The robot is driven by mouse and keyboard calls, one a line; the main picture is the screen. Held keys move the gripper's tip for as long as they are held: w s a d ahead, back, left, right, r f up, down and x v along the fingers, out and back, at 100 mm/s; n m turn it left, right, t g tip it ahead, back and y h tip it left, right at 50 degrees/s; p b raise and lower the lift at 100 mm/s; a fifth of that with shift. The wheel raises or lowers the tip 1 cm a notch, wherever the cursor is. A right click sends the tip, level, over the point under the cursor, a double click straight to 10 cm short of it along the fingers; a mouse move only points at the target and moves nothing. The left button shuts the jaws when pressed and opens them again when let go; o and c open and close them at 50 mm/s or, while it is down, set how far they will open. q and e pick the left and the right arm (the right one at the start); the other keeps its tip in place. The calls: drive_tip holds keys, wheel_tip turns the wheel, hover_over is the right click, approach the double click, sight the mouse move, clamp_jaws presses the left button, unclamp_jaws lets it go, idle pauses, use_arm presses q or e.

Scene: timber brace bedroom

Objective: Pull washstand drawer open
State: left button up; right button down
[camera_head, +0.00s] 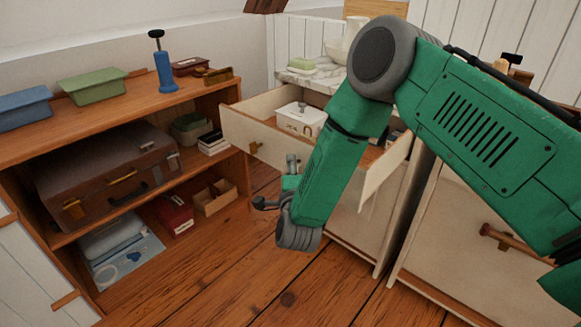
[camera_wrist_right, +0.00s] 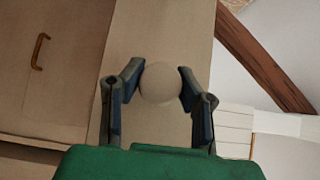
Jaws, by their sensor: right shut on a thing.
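The washstand drawer (camera_head: 240,122) stands open, its cream front panel out from the cabinet in the head view. The drawer holds a white box (camera_head: 300,119). My right gripper (camera_head: 278,184) is at the drawer front, below its top edge. In the right wrist view, my right gripper (camera_wrist_right: 161,82) has its two fingers on either side of a pale round knob (camera_wrist_right: 160,84) on the cream panel (camera_wrist_right: 165,28) and is shut on it. My arm hides part of the drawer front in the head view. My left gripper is not in view.
A wooden shelf (camera_head: 110,120) with a brown suitcase (camera_head: 105,172), bins and boxes stands at the left. The washstand's marble top (camera_head: 318,76) carries dishes. A cabinet with a wooden handle (camera_head: 508,238) stands at the right. The plank floor (camera_head: 285,292) in front is clear.

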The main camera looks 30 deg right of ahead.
drive_tip(key=shift+s+d+f, duration=0.1)
drive_tip(key=shift+d+f, duration=0.05)
drive_tip(key=shift+f, duration=0.15)
drive_tip(key=c, duration=1.1)
unclamp_jaws()
drive_tip(key=shift+d+r, duration=0.1)
drive_tip(key=shift+s+a, duration=0.25)
drive_tip(key=v, duration=1.1)
drive_tip(key=shift+s+d, duration=0.1)
drive_tip(key=shift+s, duration=0.05)
